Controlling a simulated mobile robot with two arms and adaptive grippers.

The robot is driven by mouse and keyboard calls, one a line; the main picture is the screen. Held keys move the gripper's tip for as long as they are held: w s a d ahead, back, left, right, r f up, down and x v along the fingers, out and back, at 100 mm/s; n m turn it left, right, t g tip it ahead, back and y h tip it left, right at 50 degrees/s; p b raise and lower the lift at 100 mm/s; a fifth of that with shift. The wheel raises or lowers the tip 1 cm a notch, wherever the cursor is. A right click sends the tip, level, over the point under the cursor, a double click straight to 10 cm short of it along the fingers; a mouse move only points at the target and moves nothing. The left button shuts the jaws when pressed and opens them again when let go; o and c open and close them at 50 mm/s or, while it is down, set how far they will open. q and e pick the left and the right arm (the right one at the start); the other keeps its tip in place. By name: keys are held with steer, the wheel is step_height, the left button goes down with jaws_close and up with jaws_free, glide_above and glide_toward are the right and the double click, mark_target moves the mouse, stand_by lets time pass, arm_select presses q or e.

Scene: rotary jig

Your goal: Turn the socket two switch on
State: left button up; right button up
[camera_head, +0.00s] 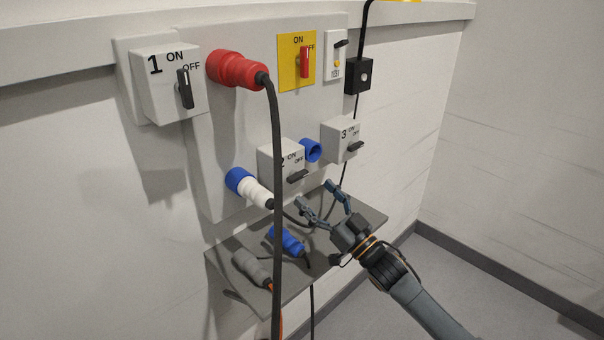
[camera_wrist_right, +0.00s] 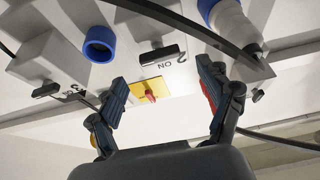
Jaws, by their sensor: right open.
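The socket two box (camera_head: 277,168) is a light grey box marked 2, ON and OFF, low on the wall panel. Its dark switch handle (camera_head: 298,176) lies roughly horizontal, on the OFF side. In the right wrist view, which is upside down, the handle (camera_wrist_right: 160,54) shows on the box between the fingers. My right gripper (camera_head: 316,195) is open and empty, just below and in front of the handle, and seems apart from it. It also shows in the right wrist view (camera_wrist_right: 162,76). My left gripper is not in view.
A blue and white plug (camera_head: 250,188) sits left of box 2, and a blue socket (camera_head: 311,150) right of it. Switch box 3 (camera_head: 340,140) stands further right. A thick black cable (camera_head: 277,125) hangs in front. A grey shelf (camera_head: 370,219) below holds loose connectors.

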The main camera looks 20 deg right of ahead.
mark_target(300, 178)
steer(key=p+x, duration=0.1)
steer(key=x, duration=0.4)
steer(key=shift+w+r, duration=0.15)
steer(key=shift+w, duration=0.05)
steer(key=c, duration=1.2)
